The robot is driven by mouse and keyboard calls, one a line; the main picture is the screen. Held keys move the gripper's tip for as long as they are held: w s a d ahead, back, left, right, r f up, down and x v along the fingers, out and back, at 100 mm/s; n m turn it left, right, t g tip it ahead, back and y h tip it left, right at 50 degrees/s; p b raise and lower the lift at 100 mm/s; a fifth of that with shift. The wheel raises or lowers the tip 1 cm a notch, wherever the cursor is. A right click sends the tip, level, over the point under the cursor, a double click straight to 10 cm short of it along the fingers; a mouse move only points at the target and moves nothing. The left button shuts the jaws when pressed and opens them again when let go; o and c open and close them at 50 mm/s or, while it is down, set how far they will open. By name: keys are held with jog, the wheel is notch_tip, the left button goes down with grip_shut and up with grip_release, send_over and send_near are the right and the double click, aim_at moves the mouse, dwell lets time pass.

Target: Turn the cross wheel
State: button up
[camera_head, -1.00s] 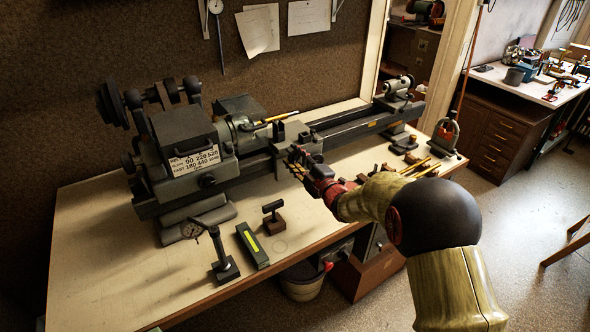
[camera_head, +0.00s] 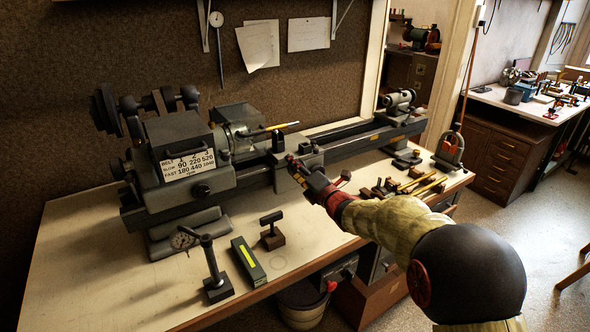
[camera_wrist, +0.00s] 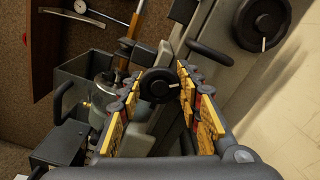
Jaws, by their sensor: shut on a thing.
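The lathe (camera_head: 240,175) stands along the back of the bench. My gripper (camera_head: 293,165) is at the front of its carriage (camera_head: 298,150); the wheel there is hidden by the gripper in the head view. In the wrist view, a small black round wheel (camera_wrist: 158,86) with a pale mark sits between the yellow-padded fingers of my gripper (camera_wrist: 160,88), which is shut on it. I take this to be the cross wheel. A larger black wheel (camera_wrist: 262,24) with a white mark shows at the upper right, apart from the fingers.
The front left bench top is clear.

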dwell(0.3)
jog(key=shift+f, duration=0.1)
jog(key=o, duration=1.1)
jog(key=shift+a, duration=0.1)
jog(key=shift+o, duration=0.4)
jog(key=v, duration=1.2)
